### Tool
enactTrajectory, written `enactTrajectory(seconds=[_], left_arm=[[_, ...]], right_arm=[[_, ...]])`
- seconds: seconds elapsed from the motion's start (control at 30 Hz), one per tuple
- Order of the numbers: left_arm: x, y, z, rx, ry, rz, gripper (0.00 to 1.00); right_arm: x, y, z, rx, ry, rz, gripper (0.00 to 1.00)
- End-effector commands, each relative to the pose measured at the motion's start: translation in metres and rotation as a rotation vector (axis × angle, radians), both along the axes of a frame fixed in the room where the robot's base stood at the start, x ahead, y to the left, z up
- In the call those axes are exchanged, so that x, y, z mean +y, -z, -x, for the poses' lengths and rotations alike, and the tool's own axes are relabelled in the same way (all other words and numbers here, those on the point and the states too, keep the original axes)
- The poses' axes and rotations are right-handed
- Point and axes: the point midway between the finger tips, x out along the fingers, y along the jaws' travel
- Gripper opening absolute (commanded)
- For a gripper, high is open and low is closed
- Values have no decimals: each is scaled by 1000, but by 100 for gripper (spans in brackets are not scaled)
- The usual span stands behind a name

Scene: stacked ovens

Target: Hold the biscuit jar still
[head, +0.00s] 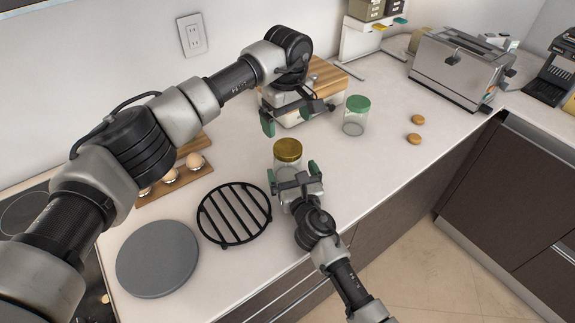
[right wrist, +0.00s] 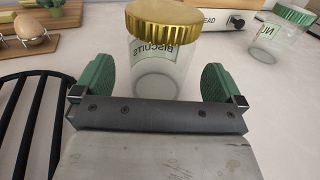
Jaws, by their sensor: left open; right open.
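The biscuit jar (head: 287,152) is clear glass with a gold lid and stands upright on the counter. In the right wrist view the jar (right wrist: 160,60) shows the word BISCUITS on its side. My right gripper (head: 294,175) is open at the jar's near side. In the right wrist view its green fingers (right wrist: 158,85) lie left and right of the jar's lower part, with a gap on each side. My left gripper (head: 298,116) is open and empty above the counter, beyond the biscuit jar and left of the green-lidded jar.
A black trivet (head: 234,214) and a grey round board (head: 158,258) lie to the left.

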Motion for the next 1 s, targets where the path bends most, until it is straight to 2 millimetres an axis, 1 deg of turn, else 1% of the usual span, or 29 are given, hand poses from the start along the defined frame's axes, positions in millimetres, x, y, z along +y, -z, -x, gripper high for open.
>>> enactTrajectory(seconds=[0.03,0.1,0.2,0.33,0.57,1.0], left_arm=[[0,0,0,0,0,0,95],[0,0,0,0,0,0,95],[0,0,0,0,0,0,95],[0,0,0,0,0,0,95],[0,0,0,0,0,0,95],[0,0,0,0,0,0,95]], right_arm=[[2,0,-7,1,3,-2,100],[4,0,-14,-1,2,-1,100],[6,0,-21,-1,2,0,100],[7,0,-24,0,0,0,100],[7,0,-24,0,0,1,100],[7,0,-24,0,0,1,33]])
